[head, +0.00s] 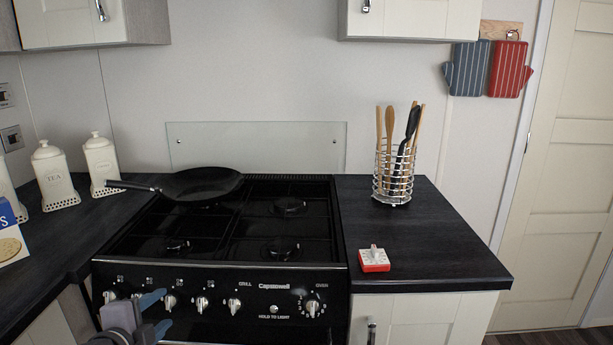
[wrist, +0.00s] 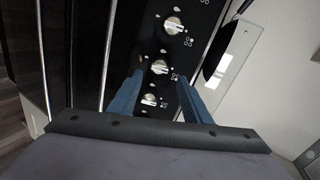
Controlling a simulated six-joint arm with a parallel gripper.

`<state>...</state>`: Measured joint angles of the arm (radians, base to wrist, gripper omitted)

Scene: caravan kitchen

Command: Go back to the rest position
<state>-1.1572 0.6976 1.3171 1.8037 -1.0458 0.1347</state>
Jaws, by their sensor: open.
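My gripper (head: 158,314) is in front of the left part of the stove's control panel (head: 228,328), at the lower left of the head view. Its two blue fingers are apart with nothing held between them. In the wrist view the open fingertips (wrist: 160,80) point at the row of white control knobs. One knob (wrist: 159,67) shows between and just beyond the tips. The same row includes a knob (head: 170,302) right by the fingers in the head view. I cannot tell the exact gap between fingertips and panel.
A black frying pan (head: 203,185) sits on the back left of the hob, handle leftward. A utensil rack (head: 393,175) and a red-and-white timer (head: 374,260) stand on the right counter. White canisters (head: 102,162) stand at left. Air before the stove looks clear.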

